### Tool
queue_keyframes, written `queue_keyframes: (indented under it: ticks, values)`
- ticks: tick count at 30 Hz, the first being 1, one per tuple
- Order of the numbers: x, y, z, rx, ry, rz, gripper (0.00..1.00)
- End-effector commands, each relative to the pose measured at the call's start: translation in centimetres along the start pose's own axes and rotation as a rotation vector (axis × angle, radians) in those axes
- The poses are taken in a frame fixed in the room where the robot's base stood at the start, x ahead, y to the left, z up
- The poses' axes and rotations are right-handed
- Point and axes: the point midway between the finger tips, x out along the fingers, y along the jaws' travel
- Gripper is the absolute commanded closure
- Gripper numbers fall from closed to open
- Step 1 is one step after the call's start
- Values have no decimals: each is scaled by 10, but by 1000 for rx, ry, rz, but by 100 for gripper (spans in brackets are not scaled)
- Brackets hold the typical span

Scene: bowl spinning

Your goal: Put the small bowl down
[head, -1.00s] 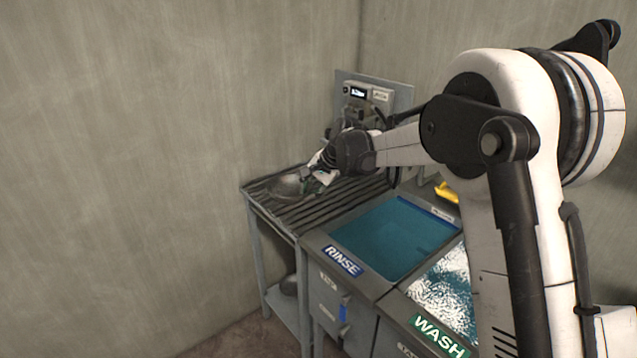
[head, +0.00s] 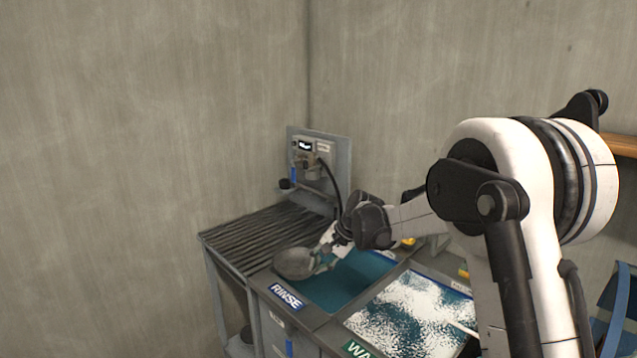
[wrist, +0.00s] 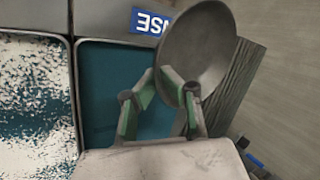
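The small bowl (head: 293,264) is grey and round, and hangs in the air in the head view over the left edge of the rinse basin. My gripper (head: 322,260) is at its right side, with the fingers at its rim. In the wrist view the bowl (wrist: 205,45) is tilted, and my gripper (wrist: 172,84) has its green-padded fingers closed in on the bowl's near edge. The exact contact is partly hidden by the fingers and the bowl.
The ribbed drainboard (head: 255,238) on the left is bare. The rinse basin (head: 345,285) holds blue-green water. The wash basin (head: 415,315) holds foamy water. A control panel with a hose (head: 335,165) stands at the back, near the walls.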

Motion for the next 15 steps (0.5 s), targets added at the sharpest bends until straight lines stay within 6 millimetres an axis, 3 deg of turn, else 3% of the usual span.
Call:
queue_keyframes:
  ticks: [6, 15]
  values:
    - [-33, 103, -8, -82, -52, 0, 100]
    - [-80, 235, 16, -227, -142, -1, 100]
